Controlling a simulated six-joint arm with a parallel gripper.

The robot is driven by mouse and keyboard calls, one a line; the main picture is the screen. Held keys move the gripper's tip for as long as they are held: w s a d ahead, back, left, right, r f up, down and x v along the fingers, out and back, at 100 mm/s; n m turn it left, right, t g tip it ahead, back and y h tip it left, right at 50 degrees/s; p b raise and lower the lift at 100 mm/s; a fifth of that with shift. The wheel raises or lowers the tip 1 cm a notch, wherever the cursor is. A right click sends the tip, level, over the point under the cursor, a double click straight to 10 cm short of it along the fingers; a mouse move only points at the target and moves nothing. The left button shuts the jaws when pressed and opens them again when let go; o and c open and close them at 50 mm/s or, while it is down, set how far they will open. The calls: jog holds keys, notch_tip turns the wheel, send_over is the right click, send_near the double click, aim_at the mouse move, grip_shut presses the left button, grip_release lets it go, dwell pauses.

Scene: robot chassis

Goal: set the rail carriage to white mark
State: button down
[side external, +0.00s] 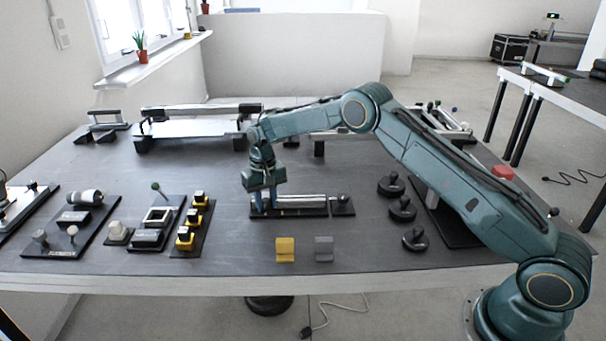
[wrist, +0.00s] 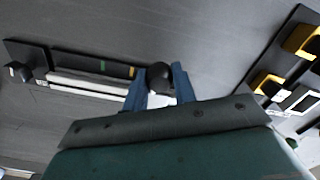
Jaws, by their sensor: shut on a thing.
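The rail (side external: 302,200) is a pair of pale bars on a black base. It lies across the middle of the bench and also shows in the wrist view (wrist: 85,85). My gripper (side external: 265,208) points down at the rail's left end in the side view. In the wrist view its blue fingers (wrist: 160,70) are shut on the carriage's dark round knob (wrist: 160,78), near the rail's right end there. A green mark (wrist: 103,66) and a yellow mark (wrist: 131,71) show on the base edge. I cannot make out a white mark. The fingers hide part of the carriage.
A dark end piece (side external: 341,200) stands at the rail's other end. Black knobs (side external: 402,209) stand to the right, yellow-and-black switches (side external: 185,238) to the left. A yellow block (side external: 285,248) and a grey block (side external: 323,248) sit in front. The bench between these is clear.

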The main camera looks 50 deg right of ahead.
jog(key=shift+w+a, duration=0.35)
jog(key=c, duration=1.1)
grip_release()
jog(key=shift+r, duration=0.1)
jog(key=shift+r, duration=6.9)
